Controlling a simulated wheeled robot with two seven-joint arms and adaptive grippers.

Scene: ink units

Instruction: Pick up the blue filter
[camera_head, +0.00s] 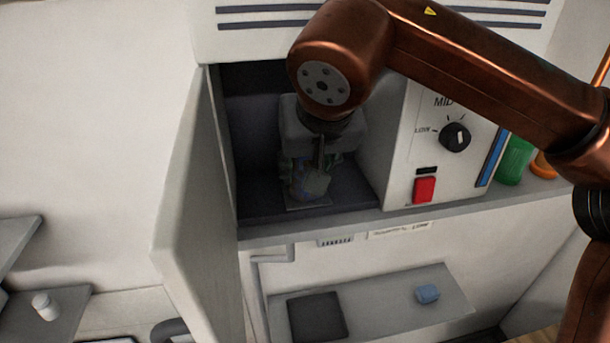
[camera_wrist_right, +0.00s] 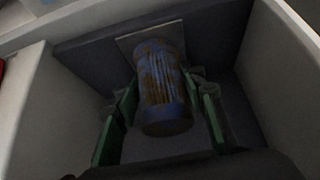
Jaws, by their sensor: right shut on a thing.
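The blue filter (camera_wrist_right: 160,82) is a ribbed cylinder with blue ends and brownish stains. It stands in a dark compartment on a small pale square plate (camera_wrist_right: 130,44). My right gripper (camera_wrist_right: 164,100) reaches into the compartment and is shut on the filter, with one green finger on each side. In the head view the right gripper (camera_head: 318,165) and wrist hide much of the filter (camera_head: 312,185), which shows dimly at the fingers. I cannot tell whether the filter touches the plate. My left gripper is in neither view.
The compartment door (camera_head: 190,200) stands open at left. A panel with a black knob (camera_head: 454,137) and red switch (camera_head: 424,190) is to the right. Green (camera_head: 514,160) and orange (camera_head: 543,165) containers stand beyond.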

